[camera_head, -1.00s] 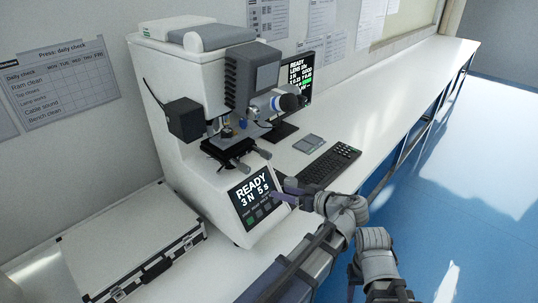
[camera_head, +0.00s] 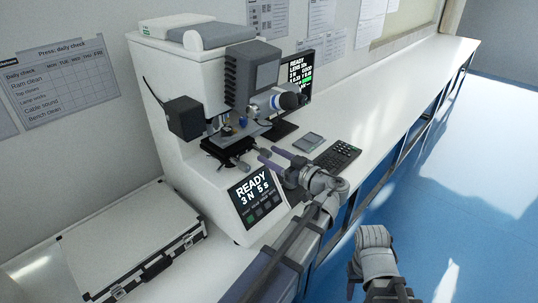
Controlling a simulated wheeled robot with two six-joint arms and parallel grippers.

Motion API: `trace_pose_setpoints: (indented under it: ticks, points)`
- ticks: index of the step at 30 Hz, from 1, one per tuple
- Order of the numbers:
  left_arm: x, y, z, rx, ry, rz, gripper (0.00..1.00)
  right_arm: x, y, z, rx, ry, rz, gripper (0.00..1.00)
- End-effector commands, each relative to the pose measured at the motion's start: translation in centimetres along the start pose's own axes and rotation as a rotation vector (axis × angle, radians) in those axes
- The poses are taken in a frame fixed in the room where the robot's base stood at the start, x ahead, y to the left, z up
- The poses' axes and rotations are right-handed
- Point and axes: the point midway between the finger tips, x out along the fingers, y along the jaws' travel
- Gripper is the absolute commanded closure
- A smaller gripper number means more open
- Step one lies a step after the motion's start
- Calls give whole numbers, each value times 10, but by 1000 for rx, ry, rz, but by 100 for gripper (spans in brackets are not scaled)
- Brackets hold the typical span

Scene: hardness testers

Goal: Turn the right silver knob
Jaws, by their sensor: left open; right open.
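The tester's stage (camera_head: 222,148) carries small silver knobs at its front. One silver knob (camera_head: 235,162) shows at the left, above the READY screen. The right silver knob (camera_head: 262,152) is small and lies at the fingertips of my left gripper (camera_head: 266,154). That gripper's two purple fingers are apart and point left toward the knob. I cannot tell whether they touch it or surround it. My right gripper (camera_head: 352,284) hangs low at the bottom, away from the tester, open, its fingers mostly hidden by its own wrist.
The white hardness tester (camera_head: 165,100) stands on the bench, with its READY screen (camera_head: 257,197) below the stage. A silver case (camera_head: 110,240) is at the left.

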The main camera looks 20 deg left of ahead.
Motion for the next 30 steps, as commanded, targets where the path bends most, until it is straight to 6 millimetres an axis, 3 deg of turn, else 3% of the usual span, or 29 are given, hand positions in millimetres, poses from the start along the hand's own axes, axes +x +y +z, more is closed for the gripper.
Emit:
trace_pose_setpoints:
  ticks: [5, 14, 30]
  points:
    - [12, 0, 0, 0, 0, -1, 39, 0, 0, 0, 0, 0, 0, 50]
    - [14, 0, 0, 1, -1, 1, 39, 0, 0, 0, 0, 0, 0, 50]
    - [13, 0, 0, 1, -1, 0, 100, 0, 0, 0, 0, 0, 0, 50]
